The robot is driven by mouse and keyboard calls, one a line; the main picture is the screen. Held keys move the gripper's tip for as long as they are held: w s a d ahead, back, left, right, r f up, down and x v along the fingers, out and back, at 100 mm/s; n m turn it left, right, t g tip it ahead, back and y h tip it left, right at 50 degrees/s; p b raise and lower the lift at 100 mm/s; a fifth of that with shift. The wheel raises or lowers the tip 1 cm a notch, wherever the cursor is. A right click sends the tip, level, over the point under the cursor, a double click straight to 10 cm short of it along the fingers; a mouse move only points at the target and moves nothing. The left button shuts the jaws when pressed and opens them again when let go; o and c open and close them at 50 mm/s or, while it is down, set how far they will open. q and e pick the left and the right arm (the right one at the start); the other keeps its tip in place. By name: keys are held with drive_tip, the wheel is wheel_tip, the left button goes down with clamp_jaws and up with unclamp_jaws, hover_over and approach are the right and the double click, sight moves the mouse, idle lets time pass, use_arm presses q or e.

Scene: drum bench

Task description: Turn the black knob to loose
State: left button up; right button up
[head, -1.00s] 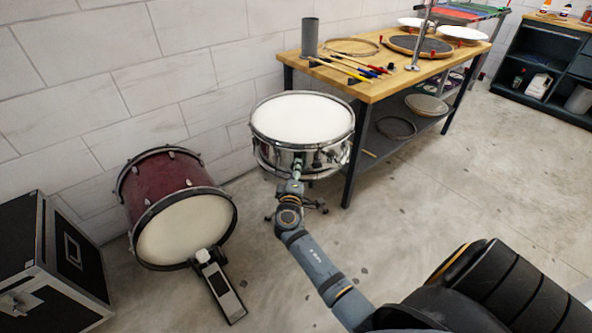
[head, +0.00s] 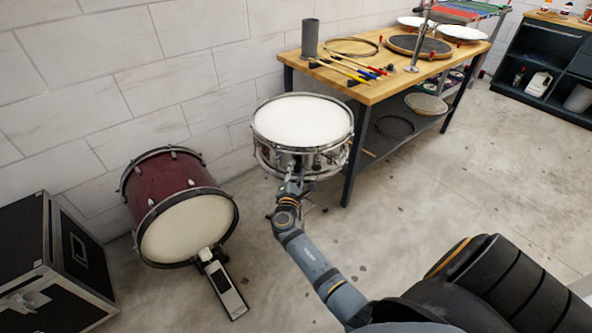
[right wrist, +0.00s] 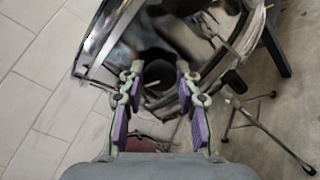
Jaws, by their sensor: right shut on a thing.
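The chrome snare drum (head: 303,120) with a white head stands on its stand beside the bench. My right gripper (head: 297,170) reaches to the front of its shell. In the right wrist view, the fingers of my right gripper (right wrist: 158,73) are closed around the round black knob (right wrist: 158,76) on the shell of the snare drum (right wrist: 105,42). The knob is small and mostly hidden by the gripper in the head view. Its setting cannot be read. My left gripper is not in view.
A wooden workbench (head: 375,87) with sticks and drum parts stands right of the snare. A dark red bass drum (head: 165,190) with a pedal (head: 224,284) and a black case (head: 85,250) are at left. The floor to the right is clear.

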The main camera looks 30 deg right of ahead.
drive_tip(key=n, duration=0.2)
drive_tip(key=shift+a+n+p, duration=0.1)
drive_tip(key=shift+n+p, duration=0.2)
drive_tip(key=shift+p, duration=0.1)
drive_tip(key=shift+n+p, duration=0.3)
drive_tip(key=shift+n, duration=1)
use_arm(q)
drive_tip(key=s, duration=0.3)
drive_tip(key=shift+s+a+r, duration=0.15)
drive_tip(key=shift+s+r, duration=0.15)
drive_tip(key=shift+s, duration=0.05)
use_arm(e)
drive_tip(key=shift+f+n, duration=0.1)
drive_tip(key=shift+n, duration=0.2)
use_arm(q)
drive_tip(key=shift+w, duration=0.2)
use_arm(e)
drive_tip(key=o, duration=1.1)
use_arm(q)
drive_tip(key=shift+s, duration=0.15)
use_arm(e)
drive_tip(key=shift+o, duration=0.2)
